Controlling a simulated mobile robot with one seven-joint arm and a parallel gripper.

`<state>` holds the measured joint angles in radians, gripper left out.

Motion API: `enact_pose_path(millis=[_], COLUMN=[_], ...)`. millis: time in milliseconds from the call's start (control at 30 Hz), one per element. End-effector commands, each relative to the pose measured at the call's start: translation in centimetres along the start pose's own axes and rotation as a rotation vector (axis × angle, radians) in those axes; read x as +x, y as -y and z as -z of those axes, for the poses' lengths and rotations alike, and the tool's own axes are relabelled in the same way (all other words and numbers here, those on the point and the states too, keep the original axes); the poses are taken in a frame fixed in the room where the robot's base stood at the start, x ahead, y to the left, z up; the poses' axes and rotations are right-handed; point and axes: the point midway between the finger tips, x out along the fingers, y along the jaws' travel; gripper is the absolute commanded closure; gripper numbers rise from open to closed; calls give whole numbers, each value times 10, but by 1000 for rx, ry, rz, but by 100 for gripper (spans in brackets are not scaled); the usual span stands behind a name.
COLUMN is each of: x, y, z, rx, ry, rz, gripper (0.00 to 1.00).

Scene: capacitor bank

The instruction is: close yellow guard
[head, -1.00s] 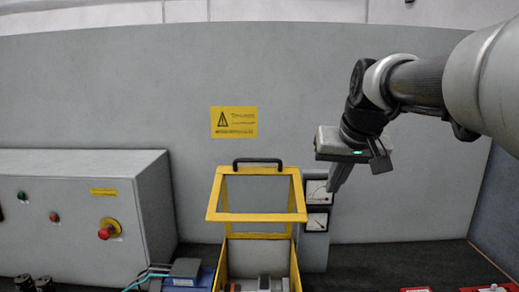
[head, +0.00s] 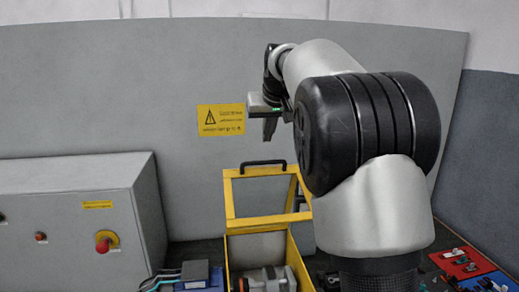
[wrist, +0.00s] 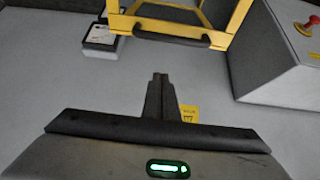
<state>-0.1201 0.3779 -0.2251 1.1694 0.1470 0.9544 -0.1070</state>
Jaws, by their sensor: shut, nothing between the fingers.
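The yellow guard (head: 229,200) is a framed lid with a black handle (head: 263,163) along its top edge. It stands raised, tilted up from the yellow box (head: 300,262) below it, so it is open. My gripper (head: 269,136) is shut and empty, above the handle and apart from it, in front of the back wall. In the wrist view my closed fingers (wrist: 160,78) point toward the guard's handle (wrist: 170,40), with a gap between. My arm hides part of the guard's right side in the head view.
A grey control cabinet (head: 65,205) with a red emergency button (head: 104,242) stands at left. A yellow warning sign (head: 221,120) is on the back wall. A blue device (head: 195,278) is left of the box; a red tray (head: 465,262) lies at right. A meter (wrist: 101,36) stands beside the guard.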

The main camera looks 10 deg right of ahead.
Motion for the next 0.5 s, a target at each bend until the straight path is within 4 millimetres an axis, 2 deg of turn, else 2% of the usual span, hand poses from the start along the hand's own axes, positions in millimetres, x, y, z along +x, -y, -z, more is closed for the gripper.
enact_pose_path(millis=[167,500], x=[26,92], y=[0,0], z=[-1,-1], rx=[0,1], ry=[5,4], rz=[-1,-1], gripper=[100,100])
